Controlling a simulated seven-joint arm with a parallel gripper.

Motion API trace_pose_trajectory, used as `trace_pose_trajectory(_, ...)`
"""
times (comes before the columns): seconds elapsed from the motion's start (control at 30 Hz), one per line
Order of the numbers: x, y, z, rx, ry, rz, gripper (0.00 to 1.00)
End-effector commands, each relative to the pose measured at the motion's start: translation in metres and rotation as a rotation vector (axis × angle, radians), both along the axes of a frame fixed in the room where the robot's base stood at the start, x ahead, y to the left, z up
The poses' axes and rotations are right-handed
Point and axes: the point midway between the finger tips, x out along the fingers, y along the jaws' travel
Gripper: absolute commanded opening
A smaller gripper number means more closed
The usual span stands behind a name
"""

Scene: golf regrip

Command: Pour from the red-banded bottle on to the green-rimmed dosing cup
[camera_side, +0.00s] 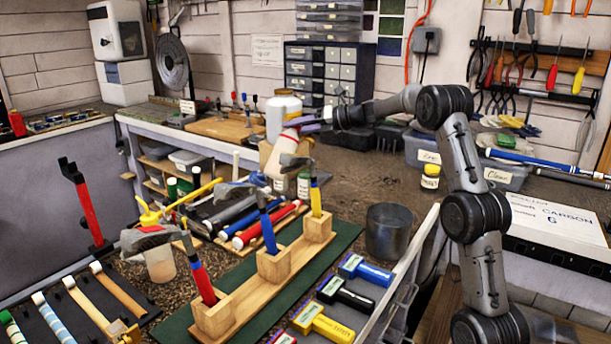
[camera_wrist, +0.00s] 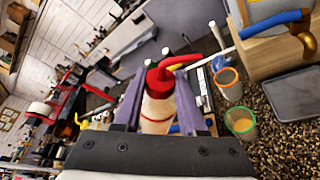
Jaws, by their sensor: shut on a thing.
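My gripper (camera_wrist: 158,105) is shut on the red-banded bottle, its two purple fingers on either side of it. The bottle (camera_wrist: 158,118) has a pale, cream body and red at its top end in the wrist view. In the side view my gripper (camera_side: 306,123) is raised above the bench, and the bottle is small and partly hidden there. The green-rimmed dosing cup (camera_wrist: 241,124) stands right of the bottle in the wrist view, apart from it, with orange-yellow showing inside. I cannot clearly make out this cup in the side view.
An orange-rimmed cup (camera_wrist: 227,84) stands close to the green-rimmed one. A dark round tin (camera_side: 388,232) and a yellow-lidded jar (camera_side: 430,177) stand to the right.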

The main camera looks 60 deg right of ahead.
Motion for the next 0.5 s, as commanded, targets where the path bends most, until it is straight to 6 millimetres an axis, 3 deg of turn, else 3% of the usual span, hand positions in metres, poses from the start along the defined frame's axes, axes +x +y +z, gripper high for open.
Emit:
trace_pose_trajectory(0.4, 0.0, 0.0, 0.0082, -0.033, -0.002, -0.001, 0.0)
trace_pose_trajectory(0.5, 0.0, -0.001, 0.0137, -0.114, -0.005, -0.001, 0.0)
